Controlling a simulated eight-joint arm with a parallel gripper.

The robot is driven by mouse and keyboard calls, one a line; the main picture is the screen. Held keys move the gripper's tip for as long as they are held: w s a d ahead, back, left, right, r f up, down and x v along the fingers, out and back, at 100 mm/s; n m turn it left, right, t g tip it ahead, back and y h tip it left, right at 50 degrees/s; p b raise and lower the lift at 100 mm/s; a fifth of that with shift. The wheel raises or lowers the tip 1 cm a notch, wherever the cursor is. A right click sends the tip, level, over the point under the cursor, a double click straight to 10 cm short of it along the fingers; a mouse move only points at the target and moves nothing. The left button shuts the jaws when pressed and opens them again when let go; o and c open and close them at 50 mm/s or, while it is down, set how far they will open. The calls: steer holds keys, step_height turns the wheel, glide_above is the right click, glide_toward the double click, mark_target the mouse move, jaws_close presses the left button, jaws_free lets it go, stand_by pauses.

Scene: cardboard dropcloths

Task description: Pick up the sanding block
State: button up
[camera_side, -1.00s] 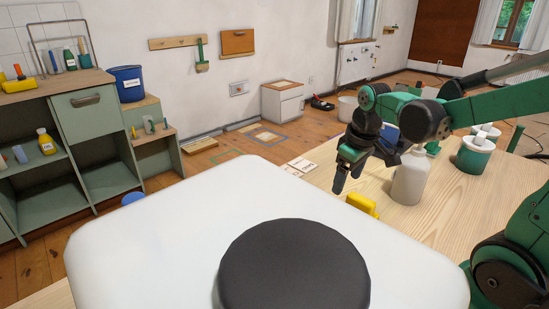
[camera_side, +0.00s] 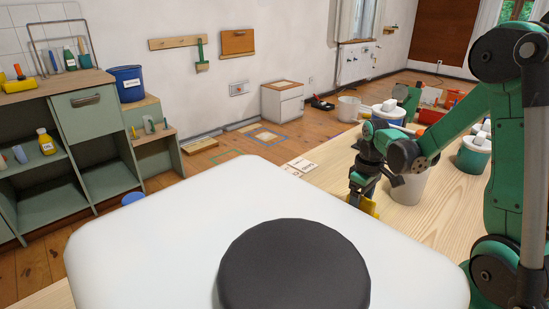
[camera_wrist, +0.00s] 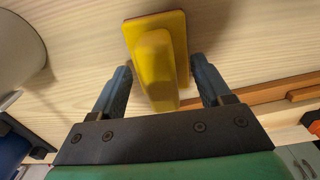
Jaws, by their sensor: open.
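A yellow sanding block (camera_wrist: 157,50) with a raised grip lies on the light wood table. In the side view only part of the block (camera_side: 370,208) shows, below my gripper (camera_side: 362,190). In the wrist view my gripper (camera_wrist: 162,82) is open, with one dark finger on each side of the block's near end. A gap shows between each finger and the block. The block's far end reaches beyond the fingertips.
A white container (camera_side: 409,188) stands close to my gripper; a pale round vessel (camera_wrist: 14,45) shows at left in the wrist view. A green-and-white pot (camera_side: 473,157) stands farther right. A wooden strip (camera_wrist: 270,108) lies right of the fingers. The table (camera_side: 425,240) is clear in front.

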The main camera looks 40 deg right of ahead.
jaws_close()
steer(key=shift+r, duration=0.1)
stand_by(0.3)
step_height(320, 180, up, 20)
stand_by(0.5)
